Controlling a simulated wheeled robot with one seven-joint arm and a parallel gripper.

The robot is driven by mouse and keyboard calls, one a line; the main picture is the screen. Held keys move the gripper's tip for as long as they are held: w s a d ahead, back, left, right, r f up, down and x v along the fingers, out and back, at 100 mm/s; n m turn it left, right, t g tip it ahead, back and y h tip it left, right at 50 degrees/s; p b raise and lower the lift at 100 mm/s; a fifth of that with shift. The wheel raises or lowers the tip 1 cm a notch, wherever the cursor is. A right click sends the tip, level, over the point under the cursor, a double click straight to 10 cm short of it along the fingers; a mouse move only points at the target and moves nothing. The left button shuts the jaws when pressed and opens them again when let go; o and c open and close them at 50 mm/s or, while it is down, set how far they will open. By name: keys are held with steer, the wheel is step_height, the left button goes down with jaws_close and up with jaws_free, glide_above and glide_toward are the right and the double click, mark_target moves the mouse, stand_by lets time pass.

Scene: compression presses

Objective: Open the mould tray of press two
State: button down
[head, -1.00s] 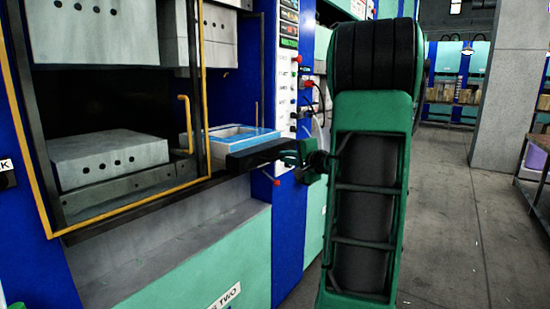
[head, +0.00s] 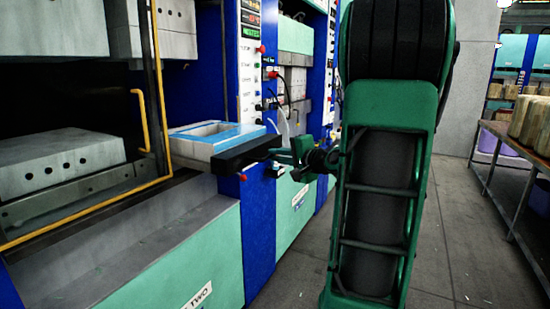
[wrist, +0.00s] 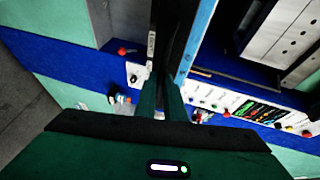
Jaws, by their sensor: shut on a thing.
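The mould tray (head: 196,146) is a pale box with a blue rim and a black front bar (head: 247,152). In the head view it juts from the opening of press two, whose label (head: 196,296) shows low on the green panel. My gripper (head: 292,151) is at the right end of the black bar. In the wrist view the gripper fingers (wrist: 162,86) are shut on the dark bar, and the tray's blue rim (wrist: 199,36) runs alongside. The bar's gripped end is partly hidden by the fingers, and my arm covers the right middle of the head view.
A yellow-framed guard (head: 145,122) stands left of the tray. The blue column with its control panel (head: 249,75) rises just behind the tray. A table (head: 512,150) with several pale blocks stands at far right. Grey floor (head: 462,240) is clear between.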

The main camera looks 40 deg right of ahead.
steer(key=c, duration=1.9)
jaws_free()
steer(key=shift+w+a+f, duration=0.15)
steer(key=shift+a+f, duration=0.25)
steer(key=shift+f, duration=0.15)
steer(key=shift+o, duration=0.3)
steer(key=shift+d+r, duration=0.1)
steer(key=shift+r, duration=0.1)
steer(key=s+r, duration=0.1)
steer(key=s, duration=0.9)
steer(key=shift+s+a+r, duration=0.2)
steer(key=shift+a+r, duration=0.2)
steer(key=shift+a, duration=0.05)
steer(key=shift+a, duration=0.1)
steer(key=s+a+f+n+g+y, duration=0.35)
steer(key=a+f+n+g, duration=0.5)
steer(key=a+f, duration=0.5)
steer(key=s+a+f+n+g+h, duration=0.1)
steer(key=s+g, duration=0.3)
steer(key=s, duration=0.4)
steer(key=s+a+f+n+g+h, duration=0.1)
steer(key=s+a+f+n+g, duration=0.1)
steer(key=s, duration=0.6)
steer(key=shift+f+g, duration=0.8)
steer(key=shift+g, duration=0.05)
